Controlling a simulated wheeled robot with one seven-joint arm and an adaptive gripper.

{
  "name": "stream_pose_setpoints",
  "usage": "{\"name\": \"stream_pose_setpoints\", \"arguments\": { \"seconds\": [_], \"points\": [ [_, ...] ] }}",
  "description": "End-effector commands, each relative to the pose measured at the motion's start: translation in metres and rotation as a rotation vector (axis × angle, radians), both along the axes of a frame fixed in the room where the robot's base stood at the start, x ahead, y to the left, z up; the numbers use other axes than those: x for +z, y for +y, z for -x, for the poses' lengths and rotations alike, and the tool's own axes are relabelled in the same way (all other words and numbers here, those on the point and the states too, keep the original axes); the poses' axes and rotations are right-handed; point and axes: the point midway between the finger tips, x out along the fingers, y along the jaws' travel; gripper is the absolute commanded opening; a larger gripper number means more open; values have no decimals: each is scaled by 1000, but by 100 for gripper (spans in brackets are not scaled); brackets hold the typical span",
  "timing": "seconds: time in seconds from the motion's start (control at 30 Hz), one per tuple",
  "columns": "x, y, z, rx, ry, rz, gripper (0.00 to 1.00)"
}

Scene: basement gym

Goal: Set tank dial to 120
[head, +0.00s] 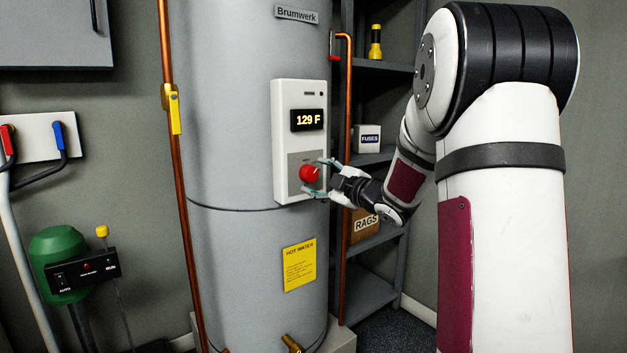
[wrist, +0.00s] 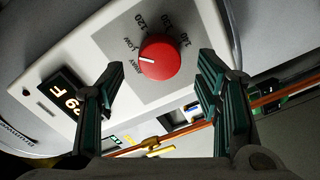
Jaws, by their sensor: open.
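The tank (head: 235,140) is a tall grey cylinder with a white control panel (head: 299,92) on its front. The panel's display (head: 307,120) reads 129 F. Below it is a round red dial (head: 309,173). In the wrist view the dial (wrist: 160,58) has a white pointer mark at its left side, toward the small word labels and away from the printed 120, 130 and 140. My gripper (head: 317,176) is open at the dial. In the wrist view its fingers (wrist: 162,78) stand on either side of the dial, with a visible gap on each side.
Copper pipes run up both sides of the tank, the left one with a yellow-handled valve (head: 173,108). A yellow notice (head: 299,265) is below the panel.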

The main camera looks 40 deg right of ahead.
Motion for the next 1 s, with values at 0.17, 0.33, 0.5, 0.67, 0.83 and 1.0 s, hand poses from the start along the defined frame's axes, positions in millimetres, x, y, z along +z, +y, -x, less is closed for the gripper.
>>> {"name": "stream_pose_setpoints", "arguments": {
  "seconds": [0.17,0.33,0.5,0.67,0.83,1.0],
  "points": [
    [-1,1,-20,0,1,0,59],
    [0,1,-26,0,0,0,59],
    [0,1,-26,0,0,0,59],
    [0,1,-26,0,0,0,36],
    [0,1,-25,0,0,0,10],
    [0,1,-25,0,0,-8,11]
  ]
}}
